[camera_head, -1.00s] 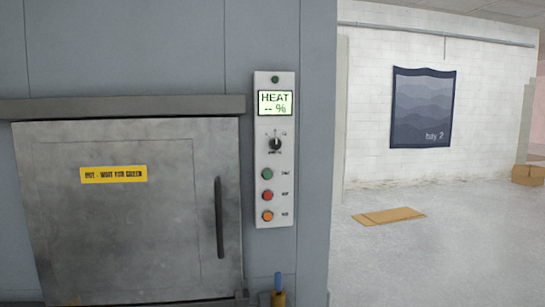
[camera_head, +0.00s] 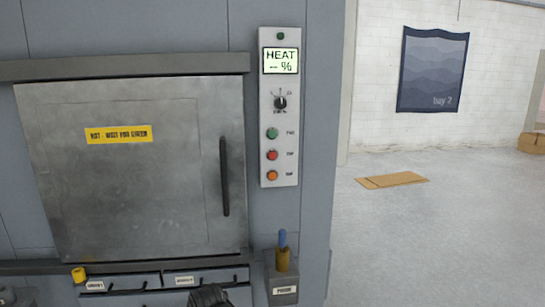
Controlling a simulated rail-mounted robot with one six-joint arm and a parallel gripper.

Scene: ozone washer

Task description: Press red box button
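A tall light-grey control panel (camera_head: 265,100) is fixed to the blue-grey wall right of the metal door. It carries a green button (camera_head: 272,133) on top, a red button (camera_head: 272,155) in the middle and an orange button (camera_head: 272,175) below. Small labels beside them are too blurred to read. Above them are a dark dial (camera_head: 280,103), a display (camera_head: 281,61) reading "HEAT -- %" and a small dark green lamp (camera_head: 281,36).
The closed metal door (camera_head: 120,190) has a dark vertical handle (camera_head: 224,177) and a yellow sign (camera_head: 118,134). Below stand a yellow object (camera_head: 78,275), labelled drawers and a grey holder (camera_head: 284,292) with a blue-tipped item (camera_head: 282,240). Flat cardboard (camera_head: 392,180) lies on open floor at right.

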